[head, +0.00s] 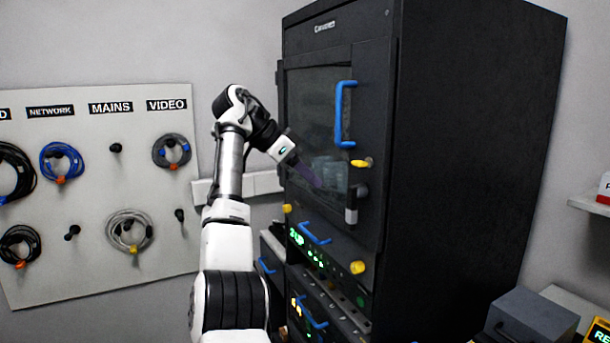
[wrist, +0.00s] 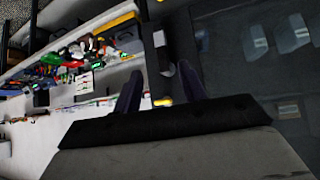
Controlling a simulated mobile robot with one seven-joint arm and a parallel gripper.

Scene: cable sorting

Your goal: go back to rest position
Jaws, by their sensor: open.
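My arm rises from the bottom of the head view and bends over to the right. My gripper (head: 312,178) is in front of the glass door of the black cabinet (head: 470,150). In the wrist view my gripper (wrist: 160,85) shows two dark fingers standing apart, with nothing held between them. The cabinet door (head: 342,58) looks shut and has a blue handle (head: 339,113). A dark latch with a pale end (head: 351,214) is close to the right of the fingers. I cannot tell whether the fingers touch the glass.
A white board (head: 90,285) with coiled cables on pegs hangs on the left wall. Equipment with blue handles (head: 314,234) sits below the door. A grey box (head: 535,315) stands at lower right. The wrist view shows a cluttered shelf (wrist: 95,75).

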